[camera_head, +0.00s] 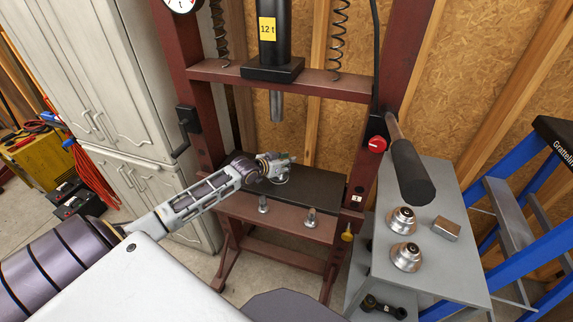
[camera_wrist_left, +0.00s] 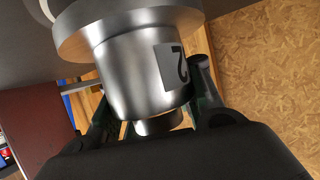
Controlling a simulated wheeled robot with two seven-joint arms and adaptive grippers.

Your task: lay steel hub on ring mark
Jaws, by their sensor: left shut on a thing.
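My left gripper (camera_head: 280,165) is over the dark bed plate (camera_head: 318,188) of the red press. It is shut on the steel hub (camera_wrist_left: 138,75), a shiny stepped cylinder with a wide flange and a label reading 2. In the left wrist view the fingers (camera_wrist_left: 155,122) sit around the hub's narrow end, and the flange faces the dark surface at the top. A white curved line (camera_wrist_left: 44,8) shows beside the flange, perhaps part of the ring mark. In the head view the gripper mostly hides the hub, and I cannot tell whether it touches the plate. My right gripper is not in view.
The press ram (camera_head: 276,105) hangs above the plate. Two pins (camera_head: 310,218) stand on the front beam. A blue ladder (camera_head: 500,215) stands beyond.

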